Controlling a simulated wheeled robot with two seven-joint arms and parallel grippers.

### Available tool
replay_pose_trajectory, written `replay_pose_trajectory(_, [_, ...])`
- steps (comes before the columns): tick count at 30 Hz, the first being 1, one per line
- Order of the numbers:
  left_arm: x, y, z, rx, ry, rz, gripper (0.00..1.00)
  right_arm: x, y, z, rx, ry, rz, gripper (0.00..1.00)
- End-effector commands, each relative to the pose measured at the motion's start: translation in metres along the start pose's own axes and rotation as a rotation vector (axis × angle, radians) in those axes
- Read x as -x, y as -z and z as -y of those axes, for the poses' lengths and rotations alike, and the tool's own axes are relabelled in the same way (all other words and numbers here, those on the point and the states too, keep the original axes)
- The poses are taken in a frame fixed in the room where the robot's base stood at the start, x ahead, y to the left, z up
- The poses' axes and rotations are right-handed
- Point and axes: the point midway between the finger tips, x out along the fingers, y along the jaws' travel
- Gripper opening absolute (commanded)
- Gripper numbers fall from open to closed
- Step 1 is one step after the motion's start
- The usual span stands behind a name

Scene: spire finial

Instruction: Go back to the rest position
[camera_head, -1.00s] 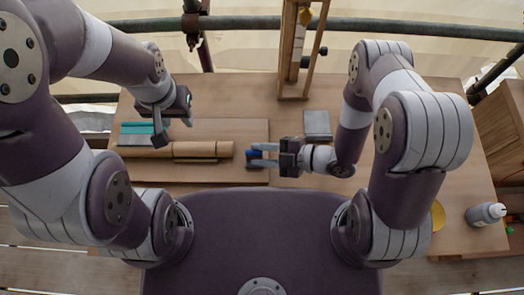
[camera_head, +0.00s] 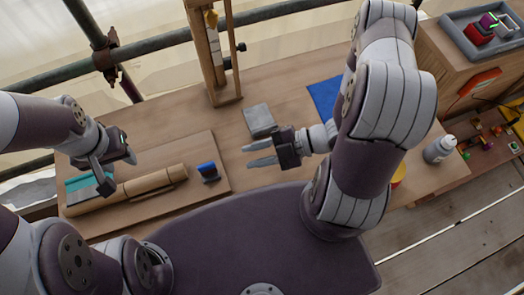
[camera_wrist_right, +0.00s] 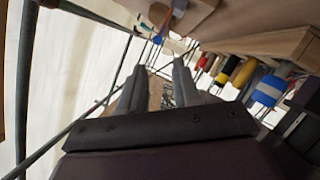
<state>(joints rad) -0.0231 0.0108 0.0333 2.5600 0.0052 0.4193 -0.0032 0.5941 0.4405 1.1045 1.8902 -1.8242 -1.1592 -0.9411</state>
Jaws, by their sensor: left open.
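My left gripper (camera_head: 112,172) is open and empty above the left part of the wooden board. My right gripper (camera_head: 246,156) is open, with its two grey fingers apart and nothing between them. It is to the right of a small blue-topped block (camera_head: 208,169) and apart from it. In the right wrist view the fingers of my right gripper (camera_wrist_right: 156,72) show spread and empty. A wooden spindle (camera_head: 150,184) lies along the board (camera_head: 196,148). A teal piece (camera_head: 77,183) lies at its left end, partly hidden by my left gripper.
A wooden upright frame (camera_head: 214,60) stands at the table's back. A grey plate (camera_head: 259,121) and a blue mat (camera_head: 325,97) lie on the table. A grey tray (camera_head: 455,35) sits on a cabinet. Scaffold tubes run behind the table.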

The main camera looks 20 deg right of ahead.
Motion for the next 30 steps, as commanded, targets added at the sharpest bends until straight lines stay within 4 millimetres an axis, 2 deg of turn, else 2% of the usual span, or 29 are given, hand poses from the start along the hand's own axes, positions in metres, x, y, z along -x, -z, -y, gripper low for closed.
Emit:
replay_pose_trajectory(3, [-0.002,0.000,0.000,0.000,0.000,0.000,0.43,0.014,-0.001,0.000,0.001,-0.001,0.002,0.32])
replay_pose_trajectory(6, [-0.002,0.000,0.000,0.000,0.000,0.000,0.43,0.018,0.000,0.000,0.000,0.001,0.000,0.32])
replay_pose_trajectory(23, [-0.001,0.000,0.000,0.000,0.000,0.000,0.43,0.017,-0.003,0.003,-0.041,0.017,0.014,0.32])
replay_pose_trajectory(26, [-0.001,0.000,0.000,0.000,0.000,0.000,0.43,0.024,-0.044,0.023,-0.292,0.071,0.254,0.32])
replay_pose_trajectory(28, [-0.001,0.000,0.000,0.000,0.000,0.000,0.43,0.059,-0.091,0.027,-0.582,0.058,0.592,0.32])
replay_pose_trajectory(29, [-0.001,0.000,0.000,0.000,0.000,0.000,0.43,0.081,-0.106,0.026,-0.716,0.038,0.754,0.32])
replay_pose_trajectory(30, [-0.001,0.000,0.000,0.000,0.000,0.000,0.43,0.111,-0.117,0.021,-0.892,-0.012,0.962,0.32])
